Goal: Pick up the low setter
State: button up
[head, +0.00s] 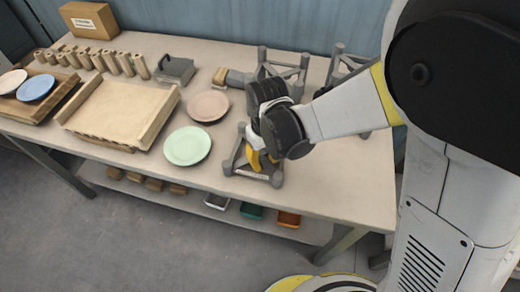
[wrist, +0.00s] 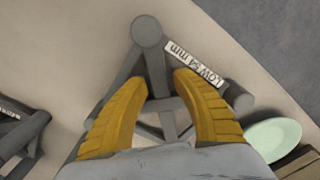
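The low setter (head: 231,163) is a grey open frame with round corner posts, standing on the table to the right of the green plate. Its white label reads "LOW 54 mm" in the wrist view (wrist: 195,63). My gripper (head: 259,160) points down over it, and its yellow fingers hide part of the frame. In the wrist view my gripper (wrist: 162,78) has its fingers apart, one on each side of a grey bar of the setter. Small gaps seem to show between fingertips and bar. Whether the fingers are below the bar's top is unclear.
Two taller grey setters (head: 303,66) stand behind, near the wall. A pink plate (head: 208,106) and a green plate (head: 188,146) lie to the left. Beyond them are a wooden board (head: 120,110), several wooden pegs and a cardboard box (head: 90,19). The table's front right is clear.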

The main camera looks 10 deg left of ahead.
jog(key=shift+f, duration=0.65)
jog(key=shift+r, duration=0.1)
grip_shut()
